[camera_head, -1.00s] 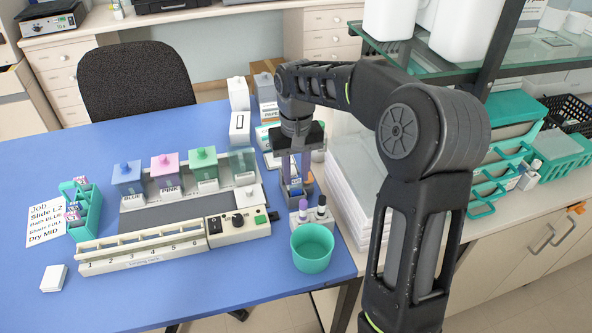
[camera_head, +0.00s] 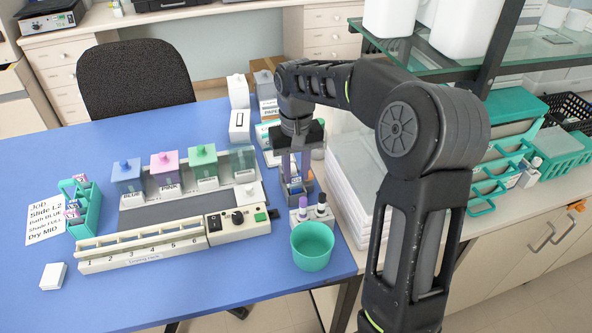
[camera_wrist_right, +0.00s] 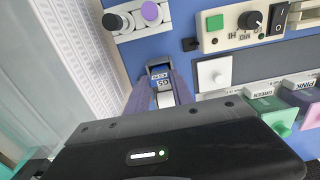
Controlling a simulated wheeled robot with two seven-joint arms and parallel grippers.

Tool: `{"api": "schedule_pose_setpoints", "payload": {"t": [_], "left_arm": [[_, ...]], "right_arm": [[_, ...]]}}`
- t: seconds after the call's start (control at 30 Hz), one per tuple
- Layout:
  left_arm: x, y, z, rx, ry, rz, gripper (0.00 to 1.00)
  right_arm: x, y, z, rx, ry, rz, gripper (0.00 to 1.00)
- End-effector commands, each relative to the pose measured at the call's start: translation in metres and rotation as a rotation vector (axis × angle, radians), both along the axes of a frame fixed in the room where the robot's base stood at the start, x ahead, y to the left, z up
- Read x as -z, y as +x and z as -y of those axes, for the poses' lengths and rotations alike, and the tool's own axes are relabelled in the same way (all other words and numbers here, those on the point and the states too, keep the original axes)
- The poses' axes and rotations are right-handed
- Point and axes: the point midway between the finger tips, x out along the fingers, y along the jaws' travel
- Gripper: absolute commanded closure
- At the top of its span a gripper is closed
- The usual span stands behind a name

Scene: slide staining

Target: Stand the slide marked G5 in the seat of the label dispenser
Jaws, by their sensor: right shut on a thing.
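My right gripper (camera_head: 296,178) points down over the right edge of the blue table and is shut on the slide marked G5. In the right wrist view the slide (camera_wrist_right: 163,84) shows its blue-and-white label between the purple fingers (camera_wrist_right: 160,97). The small dark label dispenser (camera_head: 297,191) lies directly under the fingertips. It also shows as a dark edge around the slide's far end in the right wrist view (camera_wrist_right: 158,69). The slide's lower end is hidden, so I cannot tell whether it touches the seat. My left gripper is not in view.
A rack with two capped bottles (camera_head: 303,217) and a teal cup (camera_head: 312,248) stand just in front of the dispenser. The staining unit (camera_head: 190,235) is to the left, with coloured jars behind. White stacked trays (camera_head: 350,190) stand close on the right. A teal slide rack (camera_head: 86,222) is far left.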

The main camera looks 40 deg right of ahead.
Motion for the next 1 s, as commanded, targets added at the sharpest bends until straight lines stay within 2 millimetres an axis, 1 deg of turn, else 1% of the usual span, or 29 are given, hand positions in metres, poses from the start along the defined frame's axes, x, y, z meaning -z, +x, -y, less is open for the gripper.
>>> {"api": "schedule_pose_setpoints", "payload": {"t": [0.27,0.3,0.57,0.6,0.87,1.0], "left_arm": [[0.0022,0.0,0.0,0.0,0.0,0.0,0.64],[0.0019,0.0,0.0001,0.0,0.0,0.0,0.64],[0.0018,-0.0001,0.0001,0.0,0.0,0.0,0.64],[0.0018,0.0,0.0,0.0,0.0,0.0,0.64],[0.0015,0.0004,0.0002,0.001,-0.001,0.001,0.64],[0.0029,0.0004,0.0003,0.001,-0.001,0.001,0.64]], "right_arm": [[0.0039,0.0,0.0001,0.0,0.0,0.0,1.0],[0.0035,0.0001,0.0001,0.0,0.0,0.0,0.69],[0.0034,0.0,0.0001,0.0,0.0,0.0,0.48],[0.0034,-0.0001,0.0001,0.0,0.0,0.0,0.46],[0.0033,-0.0001,0.0001,0.0,0.0,0.0,0.46],[-0.0058,0.0006,0.0003,0.0,-0.001,0.002,0.46]]}}
